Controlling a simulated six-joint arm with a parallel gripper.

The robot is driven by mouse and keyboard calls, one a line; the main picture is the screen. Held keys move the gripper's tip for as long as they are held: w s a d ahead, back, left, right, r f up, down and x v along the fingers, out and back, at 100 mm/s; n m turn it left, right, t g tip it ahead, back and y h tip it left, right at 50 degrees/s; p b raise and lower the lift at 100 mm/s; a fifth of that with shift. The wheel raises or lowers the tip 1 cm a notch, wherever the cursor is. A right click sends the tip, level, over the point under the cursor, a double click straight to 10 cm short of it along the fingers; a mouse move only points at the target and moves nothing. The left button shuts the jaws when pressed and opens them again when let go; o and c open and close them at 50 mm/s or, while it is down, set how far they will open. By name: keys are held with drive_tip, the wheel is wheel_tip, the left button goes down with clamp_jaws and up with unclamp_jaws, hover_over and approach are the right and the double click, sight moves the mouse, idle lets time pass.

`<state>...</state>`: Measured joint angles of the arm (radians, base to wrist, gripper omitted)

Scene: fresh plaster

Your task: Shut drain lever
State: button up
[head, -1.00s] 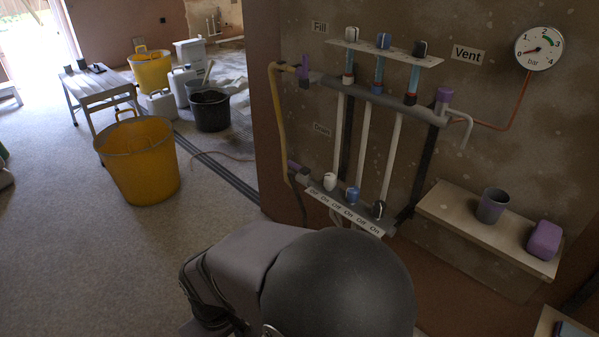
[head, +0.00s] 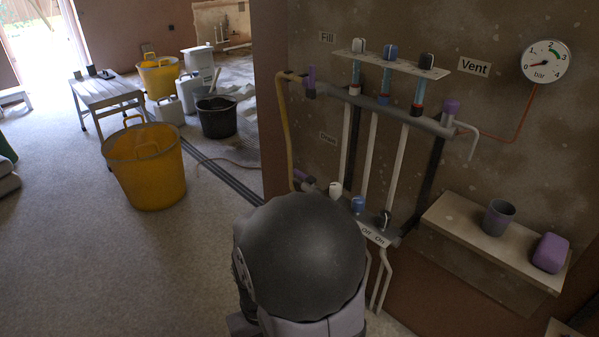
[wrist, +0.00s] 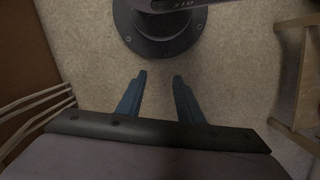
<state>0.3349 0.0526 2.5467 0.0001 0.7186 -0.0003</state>
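My gripper is hidden in the head view. The lever does not show in the wrist view.
Purple fill (head: 311,80) and vent (head: 450,107) handles sit on the upper pipe. A gauge (head: 546,62) reads near zero. A shelf (head: 450,215) holds a cup (head: 498,217) and a purple block (head: 550,253). White pipes (wrist: 35,105) lie left in the wrist view.

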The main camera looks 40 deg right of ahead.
drive_tip(key=d+f+m, duration=0.1)
drive_tip(key=d+m, duration=0.1)
drive_tip(key=d, duration=0.1)
drive_tip(key=m+t+h, duration=0.6)
drive_tip(key=m+t, duration=0.5)
drive_tip(key=m, duration=1.6)
approach(298, 172)
drive_tip(key=shift+w+d+f+p, duration=0.15)
drive_tip(key=shift+d+f+p, duration=0.05)
drive_tip(key=shift+p, duration=0.15)
drive_tip(key=shift+w+f, duration=0.1)
drive_tip(key=shift+p+x, duration=1.1)
drive_tip(key=shift+x, duration=2.4)
